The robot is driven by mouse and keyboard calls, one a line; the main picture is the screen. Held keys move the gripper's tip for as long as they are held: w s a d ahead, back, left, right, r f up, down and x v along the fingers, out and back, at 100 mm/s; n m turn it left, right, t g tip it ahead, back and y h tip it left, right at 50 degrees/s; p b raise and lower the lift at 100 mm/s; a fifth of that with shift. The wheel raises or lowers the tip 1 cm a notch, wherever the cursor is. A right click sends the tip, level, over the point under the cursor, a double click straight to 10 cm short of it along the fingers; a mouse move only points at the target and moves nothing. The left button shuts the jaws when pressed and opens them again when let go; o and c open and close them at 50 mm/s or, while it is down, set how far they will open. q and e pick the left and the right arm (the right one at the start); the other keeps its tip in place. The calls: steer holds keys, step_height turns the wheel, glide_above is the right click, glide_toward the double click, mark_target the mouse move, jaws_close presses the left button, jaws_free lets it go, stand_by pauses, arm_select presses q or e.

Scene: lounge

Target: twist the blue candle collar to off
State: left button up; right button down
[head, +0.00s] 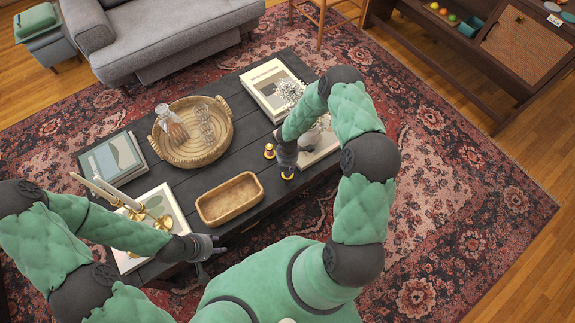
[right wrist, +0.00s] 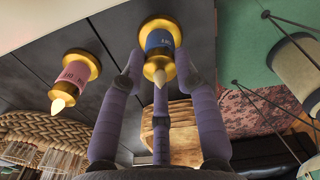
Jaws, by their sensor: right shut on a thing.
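The blue candle collar (right wrist: 159,39) sits between gold ends on a small candle with a pale, flame-shaped tip; its small lettering is too small to read surely. In the head view this candle (head: 287,175) stands on the dark table, mostly under my right gripper (head: 286,160). In the right wrist view the fingers of my right gripper (right wrist: 159,62) are closed around it, one on each side and a third below. A similar candle with a pink collar (right wrist: 75,71) stands apart beside it, also in the head view (head: 269,151). My left gripper (head: 210,254) is open and empty by the table's front edge.
On the table (head: 185,180) are a wooden tray (head: 229,199), a round woven tray (head: 191,155) with glassware, books (head: 113,158) and gold candlesticks (head: 137,211) with white candles. A white book (head: 272,90) lies behind my right arm. A grey sofa (head: 160,40) stands behind.

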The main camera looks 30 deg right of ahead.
stand_by(0.3)
steer(key=c, duration=0.9)
jaws_free()
step_height(320, 180, up, 12)
stand_by(0.4)
